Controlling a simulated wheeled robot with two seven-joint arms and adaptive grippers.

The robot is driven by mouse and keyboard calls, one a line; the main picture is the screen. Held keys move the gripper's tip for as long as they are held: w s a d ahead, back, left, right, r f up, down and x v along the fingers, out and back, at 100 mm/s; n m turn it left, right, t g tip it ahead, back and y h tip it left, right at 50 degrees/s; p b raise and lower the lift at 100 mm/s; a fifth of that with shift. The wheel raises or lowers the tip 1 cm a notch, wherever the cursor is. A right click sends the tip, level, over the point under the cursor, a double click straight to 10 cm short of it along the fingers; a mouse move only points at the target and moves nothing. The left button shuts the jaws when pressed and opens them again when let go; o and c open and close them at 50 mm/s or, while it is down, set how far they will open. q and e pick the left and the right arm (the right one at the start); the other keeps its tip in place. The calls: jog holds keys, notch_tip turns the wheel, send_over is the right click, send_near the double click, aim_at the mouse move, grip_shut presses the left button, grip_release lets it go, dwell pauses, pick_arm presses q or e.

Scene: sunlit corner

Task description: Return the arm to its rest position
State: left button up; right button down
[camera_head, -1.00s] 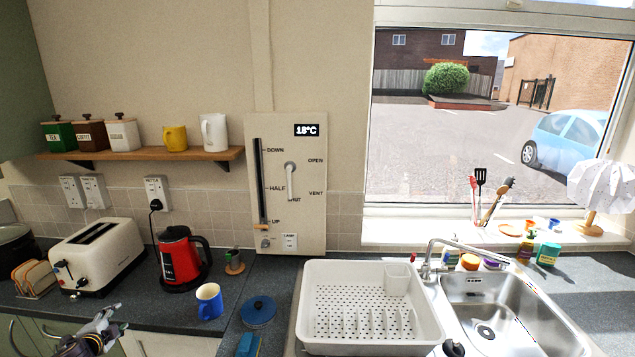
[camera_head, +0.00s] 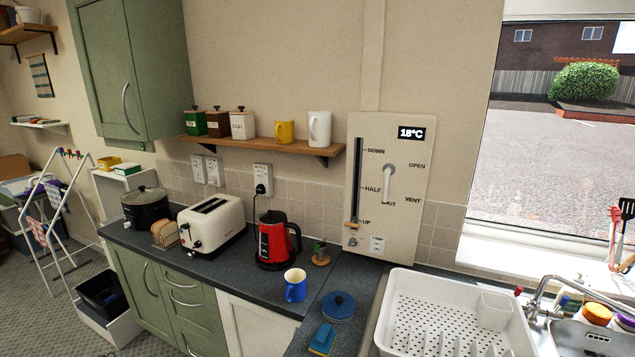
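Neither of my arms nor either gripper shows in the head view now. The counter (camera_head: 215,262) is clear of my arms. A red kettle (camera_head: 273,243) stands on it below its socket. A blue mug (camera_head: 295,285) stands in front of the kettle, to its right. The wall panel (camera_head: 410,225) has a slider at the low end of its slot, by "UP", and a white handle (camera_head: 389,180) pointing down.
A cream toaster (camera_head: 212,226) and a dark slow cooker (camera_head: 145,208) stand left on the counter. A white dish rack (camera_head: 450,318) sits at the right beside the sink.

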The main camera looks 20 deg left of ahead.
pick_arm(q)
jog(key=s+a+f+n+g, duration=0.1)
jog(key=s+a, duration=0.2)
jog(key=s, duration=0.4)
jog(key=s+a+n+g, duration=0.1)
jog(key=s+a+g, duration=0.15)
jog(key=s, duration=0.45)
jog(key=s+d+f+n+h, duration=0.1)
jog(key=s+d+f+h, duration=0.15)
jog(key=d+f, duration=0.85)
jog(key=s+d+f+h, duration=0.1)
jog(key=s+d+f, duration=0.3)
jog(key=d+f, duration=0.8)
jog(key=s+d+f+n+h, duration=0.1)
jog(key=d+f+h, duration=0.15)
jog(key=d, duration=1.25)
jog(key=s+d+f+h, duration=0.1)
jog(key=d+f, duration=0.2)
jog(key=d, duration=1.2)
jog(key=s+d+f+n+h, duration=0.1)
jog(key=s+d+f, duration=0.15)
jog(key=d, duration=1.25)
notch_tip(320, 180, down, 10)
jog(key=b, duration=1)
jog(key=shift+w+f, duration=0.25)
jog(key=shift+w, duration=0.15)
